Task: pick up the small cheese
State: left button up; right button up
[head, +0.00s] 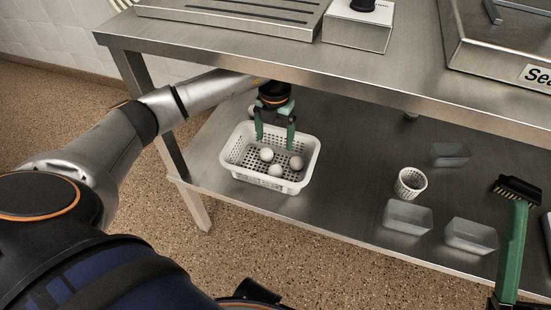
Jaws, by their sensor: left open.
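Three small white round cheeses lie in a white perforated basket (237,177) on the lower steel shelf. One cheese (267,154) is at the left, one (297,162) at the right, and one (275,170) at the front. I cannot tell which is the small one. My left gripper (274,142) is open, its green fingers pointing down over the back part of the basket, just behind the cheeses. No cheese shows between its fingers. A green finger-like part with a dark ridged tip, seemingly of my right gripper (513,235), stands at the right; its opening is not visible.
A small white perforated cup (411,182) and clear containers (408,217) (471,235) (450,154) stand at the right. The shelf between basket and cup is clear.

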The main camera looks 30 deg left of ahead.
pick_arm(q)
jog(key=b, duration=0.2)
send_over(276, 167)
notch_tip(276, 167, down, 7)
jog(key=shift+a+r, duration=0.15)
jog(key=f+b, duration=0.1)
jog(key=f, duration=0.1)
jog(key=f+b, duration=0.2)
jog(key=shift+s+d+f, duration=0.15)
jog(key=shift+d, duration=0.05)
jog(key=shift+f, duration=0.4)
pick_arm(e)
notch_tip(276, 167, down, 6)
jog(key=shift+w+a+n+g, duration=0.2)
jog(key=shift+a+n+g, duration=0.1)
jog(key=shift+a, duration=0.1)
pick_arm(q)
grip_shut()
